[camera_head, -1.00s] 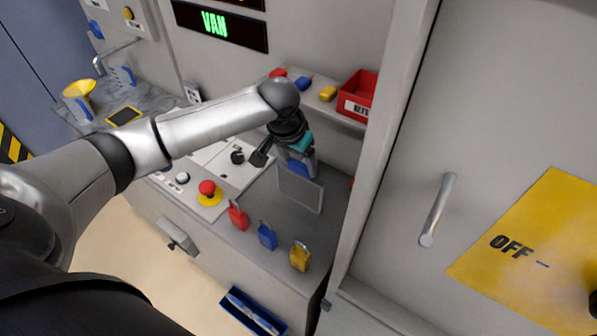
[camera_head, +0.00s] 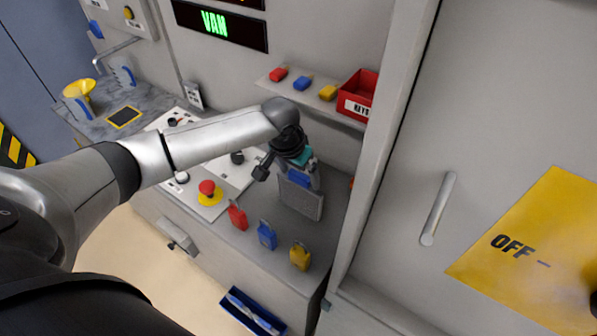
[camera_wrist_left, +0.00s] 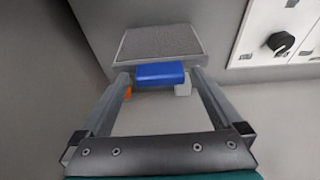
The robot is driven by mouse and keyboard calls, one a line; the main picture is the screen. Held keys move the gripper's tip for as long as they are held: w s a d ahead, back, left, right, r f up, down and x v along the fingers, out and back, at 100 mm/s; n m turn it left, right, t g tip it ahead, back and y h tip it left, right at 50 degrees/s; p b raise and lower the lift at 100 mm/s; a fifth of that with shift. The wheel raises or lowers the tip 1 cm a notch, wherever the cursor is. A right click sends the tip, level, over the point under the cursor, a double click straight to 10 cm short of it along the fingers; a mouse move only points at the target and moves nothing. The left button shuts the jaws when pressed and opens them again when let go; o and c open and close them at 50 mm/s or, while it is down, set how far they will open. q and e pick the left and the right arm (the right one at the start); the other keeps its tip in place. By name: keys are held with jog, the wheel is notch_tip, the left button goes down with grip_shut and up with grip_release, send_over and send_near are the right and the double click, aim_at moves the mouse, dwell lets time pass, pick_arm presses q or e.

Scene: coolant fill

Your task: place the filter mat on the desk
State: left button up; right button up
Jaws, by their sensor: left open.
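The filter mat (camera_head: 300,201) is a grey panel with a light edge and a blue grip tab (camera_head: 297,179). It is at the grey desk (camera_head: 236,250), behind the padlocks; I cannot tell whether it touches the desk all along its lower side. The left wrist view shows the mat (camera_wrist_left: 160,42) ahead of my left gripper (camera_wrist_left: 160,80). The gripper's fingers are apart, one on each side of the blue tab, with visible gaps. In the head view my left gripper (camera_head: 299,176) is just above the mat and partly hides its upper part. My right gripper is not in view.
Red, blue and yellow padlocks (camera_head: 267,235) stand along the desk's front. A red stop button (camera_head: 207,188) and a control panel lie left of the mat. A shelf with a red key box (camera_head: 359,97) is above. A cabinet door (camera_head: 480,110) bounds the right.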

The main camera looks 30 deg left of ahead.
pick_arm(q)
jog(key=shift+r, duration=0.15)
jog(key=v, duration=1.2)
jog(key=shift+p, duration=0.4)
jog(key=shift+w, duration=0.1)
